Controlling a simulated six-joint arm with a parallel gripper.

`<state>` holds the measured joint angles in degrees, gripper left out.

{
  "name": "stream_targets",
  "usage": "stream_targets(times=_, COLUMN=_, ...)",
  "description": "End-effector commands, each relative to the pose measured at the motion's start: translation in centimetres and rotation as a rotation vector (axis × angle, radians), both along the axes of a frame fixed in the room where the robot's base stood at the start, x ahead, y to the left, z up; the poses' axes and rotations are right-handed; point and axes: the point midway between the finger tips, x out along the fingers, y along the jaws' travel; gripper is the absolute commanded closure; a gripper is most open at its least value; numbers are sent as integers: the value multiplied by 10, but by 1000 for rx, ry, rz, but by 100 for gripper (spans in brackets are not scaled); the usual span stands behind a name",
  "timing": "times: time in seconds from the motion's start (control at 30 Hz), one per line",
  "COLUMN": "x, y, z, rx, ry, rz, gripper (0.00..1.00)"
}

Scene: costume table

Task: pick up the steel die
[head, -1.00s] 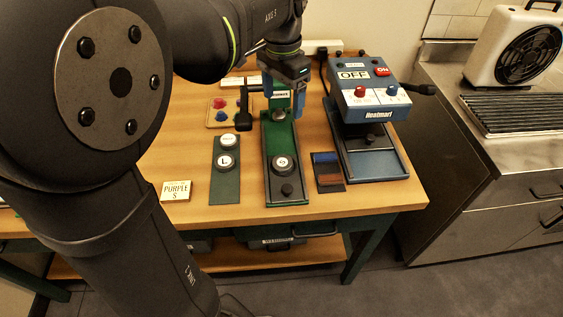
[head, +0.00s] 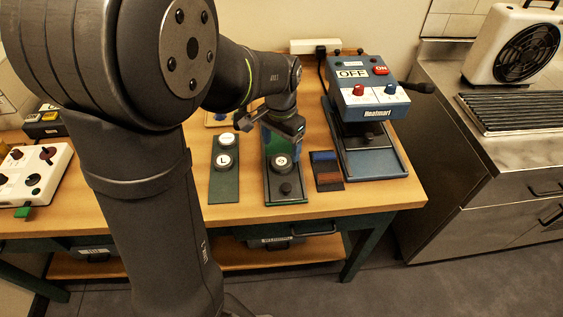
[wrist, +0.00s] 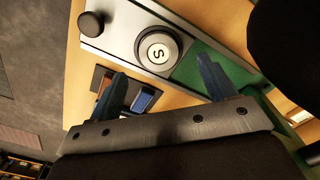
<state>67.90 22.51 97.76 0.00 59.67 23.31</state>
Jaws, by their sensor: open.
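A round pale-topped die marked S (head: 281,162) sits on the long green slide (head: 272,191), behind a black knob (head: 286,188). It also shows in the wrist view (wrist: 158,48). Another round die marked L (head: 224,161) and a pale disc (head: 227,140) sit on a dark green board (head: 223,187) to the left. I cannot tell by its look which piece is steel. My gripper (wrist: 160,88) is open and empty, its blue fingers apart; the S die lies beyond the fingertips, between their lines. In the head view my wrist hides the slide's back part.
A blue heat press (head: 375,108) with an OFF sign stands right of the slide. A small card with blue and brown strips (head: 327,170) lies between them. A control box (head: 32,175) is at the left. The table's front edge is close to the slide.

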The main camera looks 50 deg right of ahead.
Motion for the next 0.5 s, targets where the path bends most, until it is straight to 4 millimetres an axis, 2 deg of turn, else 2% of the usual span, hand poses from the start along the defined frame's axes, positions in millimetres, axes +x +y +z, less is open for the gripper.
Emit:
stream_targets(times=0.3, x=-2, y=1, z=-44, rx=3, ry=1, rz=0, gripper=24)
stream_targets(times=0.5, x=-2, y=0, z=-50, rx=1, ry=1, rz=0, gripper=24)
